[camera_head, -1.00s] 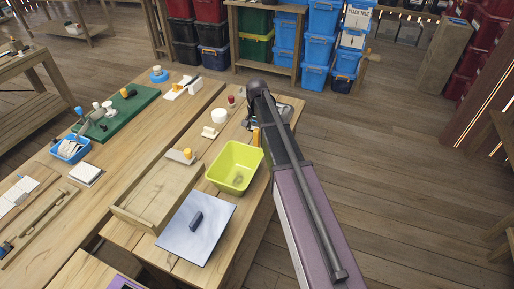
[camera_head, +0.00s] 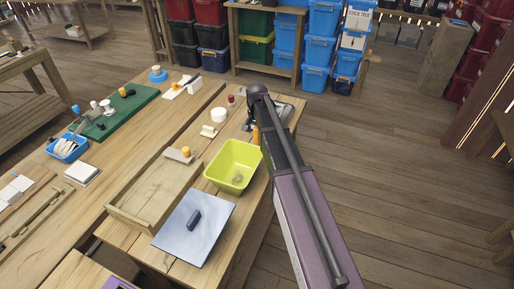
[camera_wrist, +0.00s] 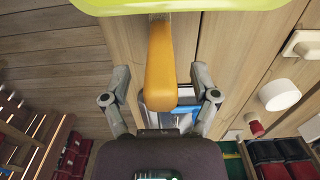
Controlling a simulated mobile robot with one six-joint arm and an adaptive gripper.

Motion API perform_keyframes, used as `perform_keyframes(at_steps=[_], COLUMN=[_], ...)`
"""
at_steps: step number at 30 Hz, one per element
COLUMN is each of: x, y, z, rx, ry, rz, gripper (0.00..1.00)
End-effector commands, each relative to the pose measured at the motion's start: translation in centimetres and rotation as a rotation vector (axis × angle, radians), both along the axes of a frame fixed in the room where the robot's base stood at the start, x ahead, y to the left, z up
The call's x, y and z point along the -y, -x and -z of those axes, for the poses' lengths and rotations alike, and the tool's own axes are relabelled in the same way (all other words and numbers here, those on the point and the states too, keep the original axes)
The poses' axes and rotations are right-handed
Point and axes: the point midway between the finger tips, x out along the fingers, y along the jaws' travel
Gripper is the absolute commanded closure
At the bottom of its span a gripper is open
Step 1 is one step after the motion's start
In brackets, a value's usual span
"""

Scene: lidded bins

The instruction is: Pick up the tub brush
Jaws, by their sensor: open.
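An orange handle (camera_wrist: 160,60), which looks like the tub brush's, stands out between my fingers in the wrist view. A small orange part of it (camera_head: 256,136) shows in the head view beside the lime tub. Its lower end and any bristles cannot be made out. My gripper (camera_wrist: 160,78) is open, with one finger on each side of the handle and a visible gap on both sides. In the head view my arm hides most of the gripper.
The lime tub (camera_head: 232,166) stands right next to the handle. A white cylinder (camera_head: 219,115), a white block (camera_head: 209,131) and a red-topped piece (camera_head: 231,100) stand nearby on the bench. A wooden tray (camera_head: 150,199) and a grey-blue lid (camera_head: 187,239) lie in front. Stacked bins stand behind.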

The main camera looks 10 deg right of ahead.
Motion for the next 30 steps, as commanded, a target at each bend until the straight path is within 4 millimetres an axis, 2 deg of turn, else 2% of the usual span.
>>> perform_keyframes(at_steps=[1, 6, 26, 27, 30], x=[0.01, 0.01, -0.01, -0.01, -0.01], y=[0.01, 0.01, 0.02, 0.02, 0.02], z=[0.74, 1.45, 1.51, 1.51, 1.51], rx=[0.000, 0.000, 0.000, 0.000, 0.000], ry=[0.000, 0.000, 0.000, 0.000, 0.000], rz=[0.000, 0.000, 0.000, 0.000, 0.000], gripper=[0.23, 0.23, 0.23, 0.26, 0.56])
